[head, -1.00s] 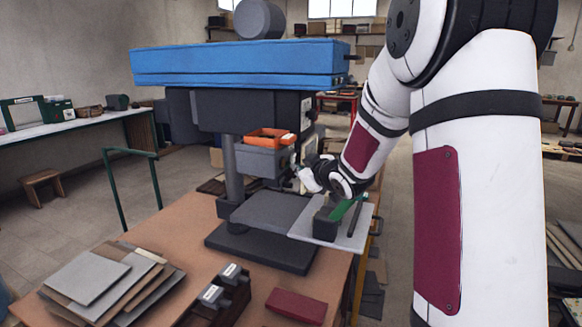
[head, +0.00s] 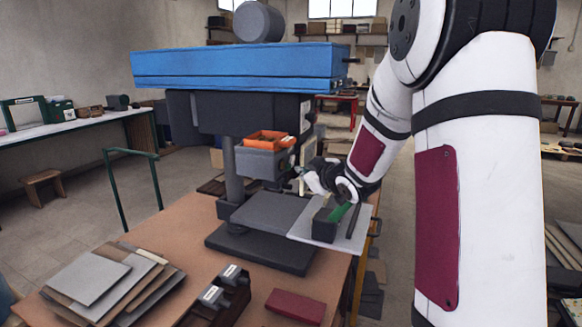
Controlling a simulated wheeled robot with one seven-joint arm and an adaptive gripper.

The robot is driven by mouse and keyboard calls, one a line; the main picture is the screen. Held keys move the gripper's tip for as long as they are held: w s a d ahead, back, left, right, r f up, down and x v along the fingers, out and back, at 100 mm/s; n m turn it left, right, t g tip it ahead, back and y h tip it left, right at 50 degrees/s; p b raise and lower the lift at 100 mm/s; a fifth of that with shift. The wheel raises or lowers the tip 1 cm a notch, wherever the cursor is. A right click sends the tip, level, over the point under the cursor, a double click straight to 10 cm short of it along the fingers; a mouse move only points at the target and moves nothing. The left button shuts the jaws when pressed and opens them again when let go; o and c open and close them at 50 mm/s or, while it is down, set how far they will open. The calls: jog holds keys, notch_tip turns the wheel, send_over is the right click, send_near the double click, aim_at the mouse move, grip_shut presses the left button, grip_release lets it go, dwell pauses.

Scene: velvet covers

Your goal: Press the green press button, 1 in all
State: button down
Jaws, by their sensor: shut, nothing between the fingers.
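A drill press with a long blue top cover (head: 235,65) and a dark body stands on the brown bench (head: 190,240). My gripper (head: 303,180) is small in the head view, shut and empty. It is at the right side of the press, just right of the grey box (head: 262,160) and above the grey plate. I cannot make out a green press button on the press; my gripper and wrist cover part of that side. I cannot tell whether the fingertips touch the press.
A black block (head: 325,225) and a green piece (head: 341,212) lie on a light grey plate (head: 314,234) below my gripper. An orange tray (head: 266,138) sits on the grey box. Stacked sheets (head: 90,278) and a dark red block (head: 296,306) are in front.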

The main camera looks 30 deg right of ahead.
jog(key=shift+s+d, duration=0.1)
jog(key=shift+s+d+p, duration=0.65)
jog(key=shift+s+d, duration=0.1)
jog(key=shift+s, duration=0.2)
jog(key=shift+s+d+p, duration=0.6)
jog(key=shift+s+d, duration=0.1)
jog(key=shift+s, duration=0.25)
